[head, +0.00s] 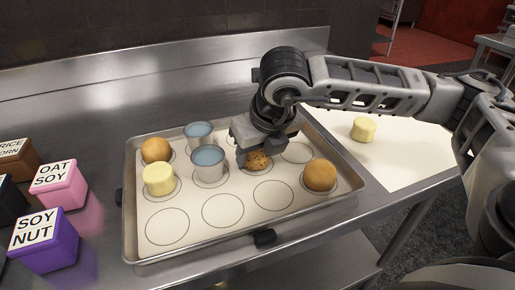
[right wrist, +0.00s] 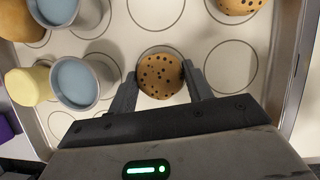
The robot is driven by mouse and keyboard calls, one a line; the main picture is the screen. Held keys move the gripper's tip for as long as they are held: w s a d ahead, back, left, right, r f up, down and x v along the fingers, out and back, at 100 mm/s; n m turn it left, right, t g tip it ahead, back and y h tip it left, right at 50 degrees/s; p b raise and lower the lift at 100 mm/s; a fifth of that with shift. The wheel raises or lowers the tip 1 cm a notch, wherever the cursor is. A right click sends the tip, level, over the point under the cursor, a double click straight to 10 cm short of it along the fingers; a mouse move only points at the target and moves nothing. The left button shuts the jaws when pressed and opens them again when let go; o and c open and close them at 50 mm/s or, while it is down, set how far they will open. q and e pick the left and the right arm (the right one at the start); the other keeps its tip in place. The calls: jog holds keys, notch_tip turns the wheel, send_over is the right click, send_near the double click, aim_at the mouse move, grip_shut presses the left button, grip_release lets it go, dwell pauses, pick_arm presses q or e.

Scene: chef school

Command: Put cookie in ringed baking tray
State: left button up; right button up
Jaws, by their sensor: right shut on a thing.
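The cookie (head: 258,160) is round and brown with dark chips. It is at the ringed baking tray (head: 150,252), in the middle of the tray in the head view. My right gripper (head: 246,158) reaches down over the tray and is shut on the cookie. In the right wrist view the cookie (right wrist: 160,76) sits between the two fingers of my right gripper (right wrist: 160,82), over or on a printed ring; I cannot tell if it touches the tray. My left gripper is not in view.
The tray also holds two blue-topped cups (head: 208,163), a yellow cylinder (head: 158,179) and brown round items (head: 320,175). Several rings are empty. Labelled boxes (head: 60,186) stand at left. Another yellow cylinder (head: 364,129) is on a white sheet (head: 405,160) at right.

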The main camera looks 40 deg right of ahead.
jog(key=shift+f+b, duration=0.25)
jog(key=shift+b, duration=0.15)
jog(key=o, duration=1)
jog(key=shift+r, duration=0.15)
jog(key=shift+c, duration=0.2)
jog(key=shift+r+p, duration=0.4)
jog(key=shift+p, duration=0.1)
jog(key=v, duration=1.1)
jog(key=shift+s+r, duration=0.25)
